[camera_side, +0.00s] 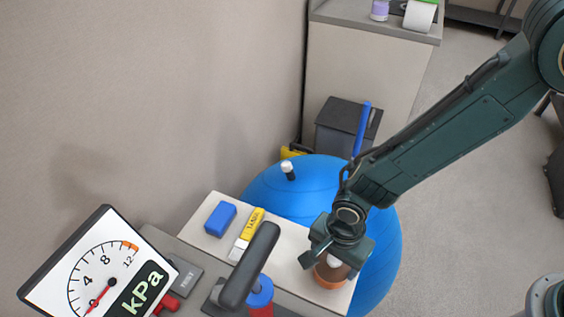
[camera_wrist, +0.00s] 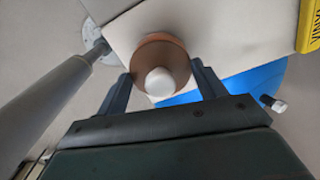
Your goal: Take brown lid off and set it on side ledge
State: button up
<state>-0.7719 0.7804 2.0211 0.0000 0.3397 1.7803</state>
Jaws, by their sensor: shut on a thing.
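The brown lid (camera_wrist: 158,44) is a round disc with a white knob on top, seen from above in the wrist view between the two fingers of my gripper (camera_wrist: 163,80). In the side view my gripper (camera_side: 330,258) points down at the right end of the pale ledge board (camera_side: 290,243), shut on the brown lid (camera_side: 325,272). An orange rim shows just under the lid. My gripper partly covers the lid in the side view, and I cannot tell whether the lid touches what is below it.
A blue block (camera_side: 220,218) and a yellow-and-white eraser (camera_side: 247,235) lie on the board's left part. A dark handle (camera_side: 249,265) stands in front, near a kPa gauge (camera_side: 98,270). A large blue ball (camera_side: 290,192) is behind the board. Bare board lies between eraser and lid.

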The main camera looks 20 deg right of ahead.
jog(key=shift+r, duration=0.15)
notch_tip(320, 180, up, 20)
jog(key=shift+f, duration=0.1)
dwell(0.8)
jog(key=shift+r, duration=0.2)
dwell(0.6)
jog(key=shift+r, duration=1.05)
jog(key=shift+c, duration=0.2)
jog(key=shift+r, duration=0.25)
jog(key=shift+w+d+f, duration=0.1)
